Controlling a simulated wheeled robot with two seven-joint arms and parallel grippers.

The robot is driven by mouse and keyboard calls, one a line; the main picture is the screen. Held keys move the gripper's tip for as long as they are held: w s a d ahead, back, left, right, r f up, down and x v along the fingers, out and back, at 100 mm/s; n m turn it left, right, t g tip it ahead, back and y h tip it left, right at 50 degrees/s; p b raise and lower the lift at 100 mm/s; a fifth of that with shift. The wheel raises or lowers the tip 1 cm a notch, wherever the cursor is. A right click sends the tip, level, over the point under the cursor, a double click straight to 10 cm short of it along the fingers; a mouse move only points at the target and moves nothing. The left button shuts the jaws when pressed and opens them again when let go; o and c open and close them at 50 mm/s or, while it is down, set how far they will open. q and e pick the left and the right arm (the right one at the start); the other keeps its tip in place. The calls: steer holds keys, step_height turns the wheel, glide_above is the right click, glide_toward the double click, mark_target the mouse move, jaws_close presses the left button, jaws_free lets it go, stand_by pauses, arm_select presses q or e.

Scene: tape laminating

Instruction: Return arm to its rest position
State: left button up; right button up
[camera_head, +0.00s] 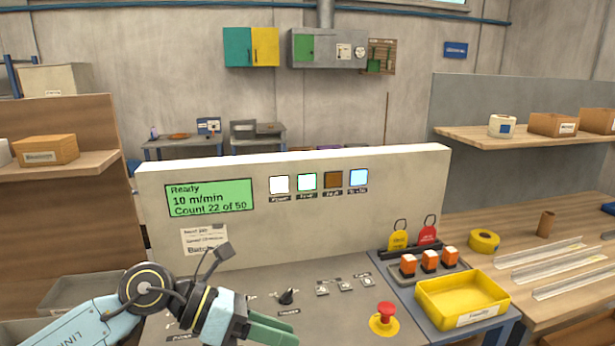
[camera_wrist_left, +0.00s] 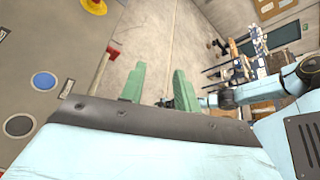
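My left arm comes in at the lower left of the head view, over the front of the control console (camera_head: 285,240). Its gripper (camera_head: 272,328) has green fingers and sits low, in front of the console's knobs and close to the picture's lower edge. In the left wrist view the two green fingers of this gripper (camera_wrist_left: 160,70) stand apart, with nothing held between them. A light blue arm link of mine (camera_wrist_left: 270,88) shows at the right of that view.
A red emergency stop button (camera_head: 385,316) rises from the console right of the gripper. A black knob (camera_head: 287,297) is near the fingers. The display (camera_head: 209,198) reads Ready, Count 22 of 50.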

arm_select(q)
step_height(320, 180, up, 8)
steer(key=d+n+t+h, duration=0.3)
steer(key=n+t+h, duration=0.3)
steer(key=n+h, duration=0.15)
steer(key=w+a+n+t+y, duration=0.3)
steer(key=a+n+t+y, duration=0.45)
steer(key=n+t, duration=0.8)
steer(key=s+a+f+n+g+y, duration=0.25)
steer(key=a+f+n+y, duration=0.25)
steer(key=f+n+y, duration=0.3)
steer(key=s+a+f+n+g+y, duration=0.1)
steer(key=a+f+n+g+y, duration=0.35)
steer(key=a+f+n, duration=0.35)
steer(key=s+f+n+g, duration=0.3)
steer(key=s+f+g, duration=0.35)
steer(key=s, duration=0.35)
steer(key=s+f+n+g, duration=0.45)
steer(key=s+f, duration=0.35)
steer(key=s, duration=0.3)
step_height(320, 180, down, 24)
steer(key=s+r+m+g, duration=0.1)
steer(key=g, duration=0.1)
steer(key=s+a+f, duration=0.3)
steer(key=s+f, duration=1.2)
steer(key=s, duration=0.1)
steer(key=shift+s+f+g+y, duration=0.25)
steer(key=shift+s+g+y, duration=0.1)
